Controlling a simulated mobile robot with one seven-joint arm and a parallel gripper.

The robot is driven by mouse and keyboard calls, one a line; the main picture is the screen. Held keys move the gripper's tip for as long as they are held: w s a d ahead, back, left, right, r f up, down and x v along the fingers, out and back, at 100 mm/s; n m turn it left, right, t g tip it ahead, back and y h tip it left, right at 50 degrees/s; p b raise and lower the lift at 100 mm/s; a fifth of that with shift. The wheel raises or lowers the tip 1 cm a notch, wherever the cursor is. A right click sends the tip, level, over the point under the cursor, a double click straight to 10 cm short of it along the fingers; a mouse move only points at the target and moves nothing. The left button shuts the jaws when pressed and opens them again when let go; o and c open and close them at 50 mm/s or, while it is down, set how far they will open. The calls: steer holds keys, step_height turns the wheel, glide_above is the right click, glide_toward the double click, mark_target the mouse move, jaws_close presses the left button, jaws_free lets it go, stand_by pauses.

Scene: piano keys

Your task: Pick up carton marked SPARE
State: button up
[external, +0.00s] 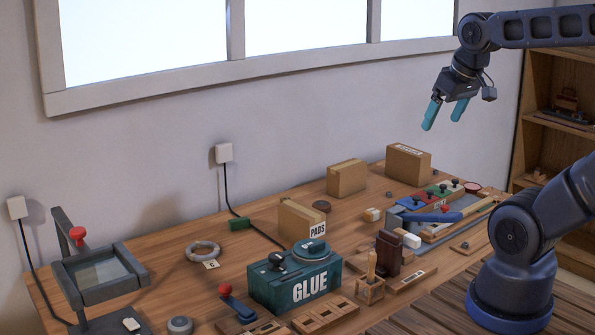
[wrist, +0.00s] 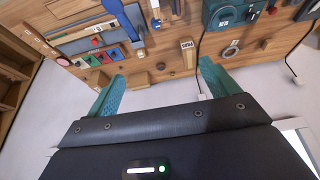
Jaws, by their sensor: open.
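Three brown cartons stand on the workbench. One (external: 300,222) reads PADS on its side; it also shows in the wrist view (wrist: 188,57). A plain-looking carton (external: 346,178) stands behind it by the wall. A larger carton (external: 408,165) at the back right has a pale label along its top edge, too small to read. I cannot read SPARE on any carton. My gripper (external: 444,118) is open and empty, high above the back right of the bench, apart from all cartons. In the wrist view its teal fingers (wrist: 160,70) are spread wide.
A green GLUE box (external: 295,285) stands at the front. Red, blue and green key blocks (external: 430,198) and loose tools crowd the right side. A grey ring (external: 202,251) and a dark cable lie left of centre. A wall rises close behind the cartons.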

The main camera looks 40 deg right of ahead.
steer(key=shift+w, duration=0.15)
steer(key=w+d+r+m+y, duration=0.1)
steer(key=w+d+m, duration=0.2)
steer(key=w+m, duration=0.3)
steer(key=w+d+m+y, duration=0.1)
steer(key=w+d+m, duration=0.25)
steer(key=w, duration=0.55)
steer(key=m+h, duration=0.2)
steer(key=m, duration=2.4)
glide_above(409, 150)
steer(key=s, duration=0.3)
steer(key=f, duration=2.4)
steer(key=shift+w+a, duration=0.1)
steer(key=shift+w, duration=0.15)
steer(key=shift+w+d+f+m, duration=0.15)
steer(key=shift+d+f+m, duration=0.05)
steer(key=shift+f+m, duration=0.1)
steer(key=x, duration=0.5)
steer(key=shift+s+x, duration=0.2)
steer(key=shift+x, duration=1.1)
steer(key=shift+s+x, duration=0.2)
steer(key=shift+x, duration=1.1)
